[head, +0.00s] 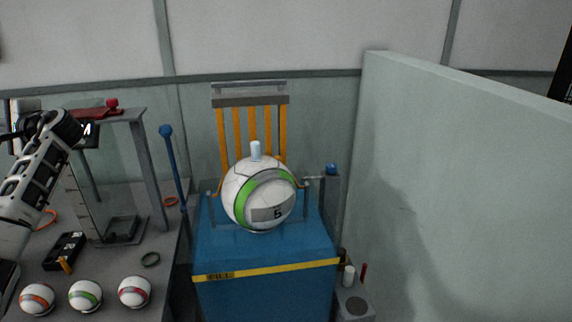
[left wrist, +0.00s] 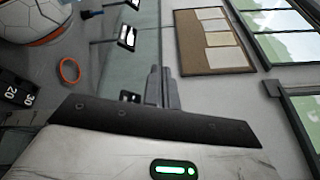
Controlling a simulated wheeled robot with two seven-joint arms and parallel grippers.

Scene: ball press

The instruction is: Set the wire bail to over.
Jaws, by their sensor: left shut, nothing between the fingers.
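A large white ball with a green band and a grey panel (head: 259,194) sits on the blue cabinet (head: 265,248) in the head view. A thin orange wire piece (head: 217,188) shows beside the ball's left side, perhaps part of the wire bail; its full shape and position are hard to tell. A grey bracket with a blue knob (head: 331,170) stands right of the ball. My left arm is at the far left, well away from the ball. In the left wrist view my left gripper (left wrist: 161,88) is shut and empty. My right gripper is out of view.
Orange slats (head: 252,130) rise behind the ball. A blue-knobbed lever (head: 173,160) stands left of the cabinet. The left bench holds a grey frame (head: 150,170) and several small balls (head: 85,295). A pale wall (head: 460,190) closes the right side.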

